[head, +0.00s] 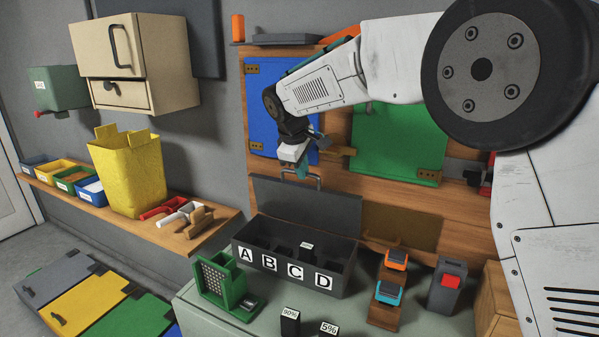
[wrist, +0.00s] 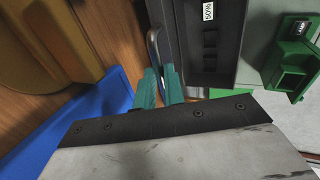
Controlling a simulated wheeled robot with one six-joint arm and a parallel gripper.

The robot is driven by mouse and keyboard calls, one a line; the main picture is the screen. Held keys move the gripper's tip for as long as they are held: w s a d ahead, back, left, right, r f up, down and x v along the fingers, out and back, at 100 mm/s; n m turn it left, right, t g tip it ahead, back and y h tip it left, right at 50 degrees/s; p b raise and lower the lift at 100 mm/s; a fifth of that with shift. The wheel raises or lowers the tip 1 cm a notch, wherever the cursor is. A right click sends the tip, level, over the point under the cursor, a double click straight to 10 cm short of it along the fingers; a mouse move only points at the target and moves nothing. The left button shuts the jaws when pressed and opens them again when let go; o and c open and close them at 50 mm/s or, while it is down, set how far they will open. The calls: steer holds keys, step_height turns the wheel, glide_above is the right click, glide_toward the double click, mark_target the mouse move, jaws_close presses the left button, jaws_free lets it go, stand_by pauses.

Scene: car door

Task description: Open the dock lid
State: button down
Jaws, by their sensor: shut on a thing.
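The dock (head: 292,268) is a dark grey box on the bench, its front labelled A, B, C, D. Its lid (head: 305,205) stands raised, close to upright, along the back edge, and the compartments are open to view. A dark block with a white label sits inside. The lid handle (head: 318,180) is a grey loop at the lid's top edge; it also shows in the wrist view (wrist: 154,45). My gripper (head: 302,171) is at the handle, with its teal fingers (wrist: 159,88) shut on it. The exact finger contact is partly hidden.
A blue panel (head: 266,100) and a green panel (head: 400,140) hang on the wooden board behind my arm. A green holder (head: 221,285) stands left of the dock. Orange and blue devices (head: 391,275) and a grey red-button box (head: 444,285) stand right.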

steer(key=shift+d+f, duration=0.15)
steer(key=c, duration=1.5)
jaws_free()
steer(key=v, duration=0.8)
steer(key=shift+f, duration=0.1)
